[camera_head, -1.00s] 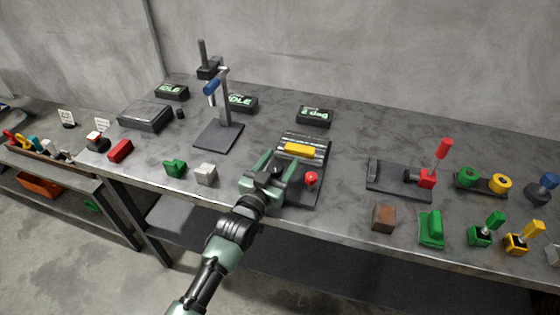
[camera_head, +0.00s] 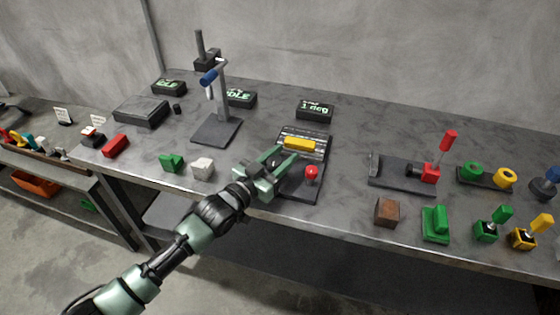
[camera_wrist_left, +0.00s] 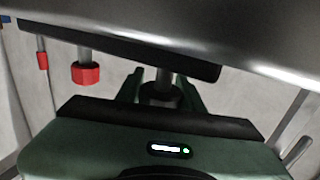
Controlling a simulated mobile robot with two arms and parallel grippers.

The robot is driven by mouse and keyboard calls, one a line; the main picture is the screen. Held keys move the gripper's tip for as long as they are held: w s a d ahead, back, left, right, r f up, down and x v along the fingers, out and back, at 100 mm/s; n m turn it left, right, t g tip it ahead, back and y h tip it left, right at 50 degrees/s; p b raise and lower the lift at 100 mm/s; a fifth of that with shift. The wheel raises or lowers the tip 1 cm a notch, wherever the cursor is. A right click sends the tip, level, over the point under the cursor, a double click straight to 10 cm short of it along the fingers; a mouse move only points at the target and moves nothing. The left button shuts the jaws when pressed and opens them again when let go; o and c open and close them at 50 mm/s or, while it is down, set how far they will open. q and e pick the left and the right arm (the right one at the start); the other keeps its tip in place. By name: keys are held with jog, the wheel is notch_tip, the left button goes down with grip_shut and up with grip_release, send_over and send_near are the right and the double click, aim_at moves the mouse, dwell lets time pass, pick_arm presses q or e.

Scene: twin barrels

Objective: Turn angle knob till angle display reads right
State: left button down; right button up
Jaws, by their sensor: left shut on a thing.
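The angle display (camera_head: 315,110) is a black box behind the fixture, and its small green text seems to read 1 deg. The fixture (camera_head: 308,190) is a dark plate with a silver ribbed bed, a yellow bar (camera_head: 299,144) and a red ball knob (camera_head: 311,173). My left gripper (camera_head: 278,163) is at the left side of this fixture. In the left wrist view its fingers are shut on a dark round knob (camera_wrist_left: 160,95) on a short shaft. In the head view the gripper mostly hides this knob. My right gripper is not in view.
A stand with a blue handle (camera_head: 210,76) and two more displays are at the back left. Green (camera_head: 172,163) and pale (camera_head: 202,168) blocks lie left of my gripper. A red-handled lever fixture (camera_head: 430,173) and several coloured parts stand to the right.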

aim_at(269, 168)
pick_arm(q)
jog(key=shift+r, duration=0.15)
jog(key=c, duration=0.9)
grip_release()
jog(key=shift+d, duration=0.1)
jog(key=shift+s+a+f, duration=0.2)
jog(key=shift+s+a, duration=0.1)
jog(key=v, duration=0.7)
jog(key=shift+r+b, duration=0.15)
jog(key=shift+b, duration=0.2)
